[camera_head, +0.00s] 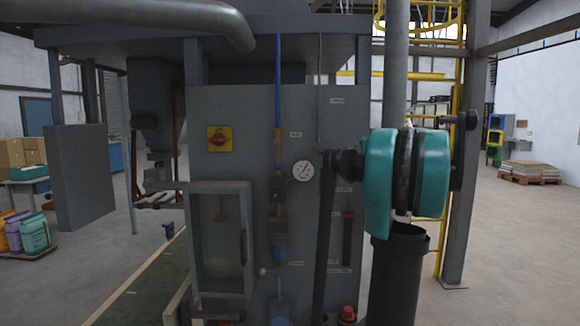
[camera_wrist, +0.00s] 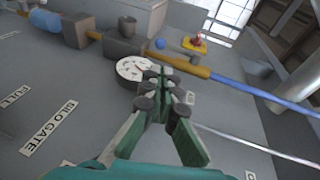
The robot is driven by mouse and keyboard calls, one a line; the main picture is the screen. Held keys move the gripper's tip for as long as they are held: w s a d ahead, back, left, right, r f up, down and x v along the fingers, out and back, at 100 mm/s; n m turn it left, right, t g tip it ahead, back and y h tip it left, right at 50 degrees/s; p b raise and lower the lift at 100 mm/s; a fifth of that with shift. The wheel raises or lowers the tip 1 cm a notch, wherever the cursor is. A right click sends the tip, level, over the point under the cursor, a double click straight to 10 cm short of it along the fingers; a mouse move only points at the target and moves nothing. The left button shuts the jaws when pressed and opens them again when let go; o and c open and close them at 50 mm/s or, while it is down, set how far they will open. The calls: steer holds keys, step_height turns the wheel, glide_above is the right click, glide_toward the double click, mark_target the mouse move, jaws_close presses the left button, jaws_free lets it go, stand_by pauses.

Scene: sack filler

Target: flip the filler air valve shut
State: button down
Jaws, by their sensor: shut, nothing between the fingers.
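The air line is a blue pipe (camera_head: 278,75) running down the grey panel. A yellow-orange lever-like piece (camera_head: 278,145) lies along it, in line with the pipe. In the wrist view this yellow piece (camera_wrist: 185,65) runs from a dark block (camera_wrist: 125,46) along the blue pipe (camera_wrist: 262,93). I take it for the air valve's handle. My gripper (camera_wrist: 160,88) is shut and empty, its tips in front of the dial gauge (camera_wrist: 136,70), close beside the yellow piece. I cannot tell whether they touch. In the head view my gripper is largely hidden by my teal arm.
The white gauge (camera_head: 303,171) sits right of the air line. A red rotary switch on a yellow plate (camera_head: 220,139) is at the upper left of the panel. A windowed door (camera_head: 220,240) is below it. A dark open cylinder (camera_head: 398,270) stands below my arm.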

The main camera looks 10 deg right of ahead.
stand_by(0.3)
glide_toward(277, 155)
steer(key=w+a+f, duration=0.2)
steer(key=a+f, duration=0.1)
steer(key=w+a+f, duration=0.1)
steer(key=f, duration=0.1)
steer(key=shift+a+f, duration=0.25)
steer(key=shift+a, duration=0.05)
stand_by(0.4)
steer(key=shift+a+f+y, duration=0.15)
steer(key=shift+a+y, duration=0.1)
steer(key=shift+y, duration=0.15)
